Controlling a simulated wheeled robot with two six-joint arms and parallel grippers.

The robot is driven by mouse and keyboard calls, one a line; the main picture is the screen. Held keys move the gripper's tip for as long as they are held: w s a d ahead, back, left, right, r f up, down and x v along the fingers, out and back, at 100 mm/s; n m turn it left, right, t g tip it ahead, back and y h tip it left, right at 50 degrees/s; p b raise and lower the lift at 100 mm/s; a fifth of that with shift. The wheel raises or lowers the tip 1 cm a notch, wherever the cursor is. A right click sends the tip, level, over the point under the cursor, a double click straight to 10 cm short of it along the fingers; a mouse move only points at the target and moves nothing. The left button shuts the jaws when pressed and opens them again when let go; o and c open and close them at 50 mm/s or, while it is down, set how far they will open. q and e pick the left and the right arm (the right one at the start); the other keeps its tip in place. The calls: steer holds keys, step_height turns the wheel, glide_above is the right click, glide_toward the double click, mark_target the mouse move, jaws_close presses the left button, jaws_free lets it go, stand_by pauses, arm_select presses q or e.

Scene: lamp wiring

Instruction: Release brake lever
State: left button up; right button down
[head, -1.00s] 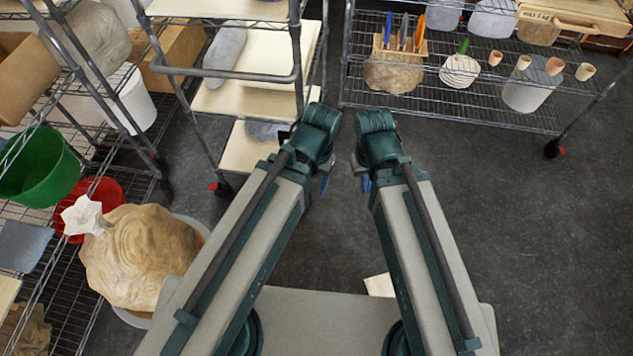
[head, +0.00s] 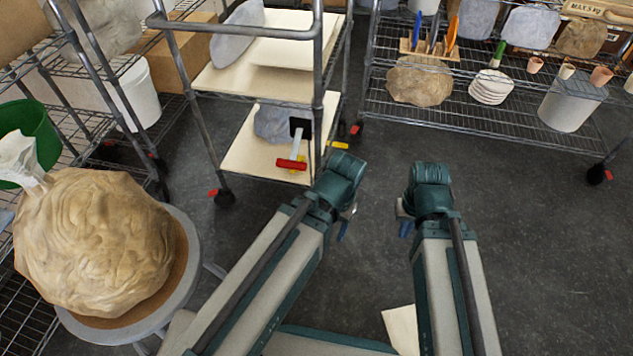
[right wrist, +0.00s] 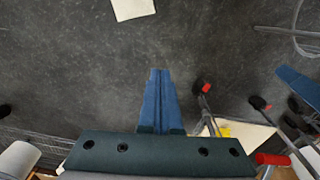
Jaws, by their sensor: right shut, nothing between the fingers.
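The wheeled cart (head: 195,87) stands ahead of my arms. A small red lever (head: 213,192) shows at its near left caster, and another red lever (head: 356,128) at its right caster. In the right wrist view, red caster levers (right wrist: 207,87) (right wrist: 267,106) lie right of my right gripper (right wrist: 159,72). That gripper is shut and empty, pointing over bare floor. In the head view its blue fingers (head: 405,228) show partly below the wrist. My left gripper (head: 344,231) is mostly hidden by its own arm, apart from the levers; its jaws cannot be made out.
A red-handled tool (head: 291,164) lies on the cart's bottom shelf. A wire rack (head: 470,115) with pots stands at back right, with a red-marked caster (head: 607,174). A large wrapped lump (head: 95,240) sits on a round stand at left. The floor at right is clear.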

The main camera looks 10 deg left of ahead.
steer(key=w+a+f+m+t+y+b, duration=0.15)
steer(key=w+f+b, duration=0.25)
steer(key=f+b, duration=0.5)
steer(key=w+a+f+m+y+b, duration=0.2)
steer(key=w+a+f+y+b, duration=0.1)
steer(key=f+b, duration=0.5)
steer(key=w+a+r+m+t+y+b, duration=0.1)
steer(key=w+a+r+m+t+y, duration=0.4)
steer(key=w+a+r+m+y, duration=0.4)
steer(key=w+a+r, duration=0.2)
steer(key=a+r, duration=0.1)
steer(key=r, duration=0.1)
steer(key=shift+a, duration=0.35)
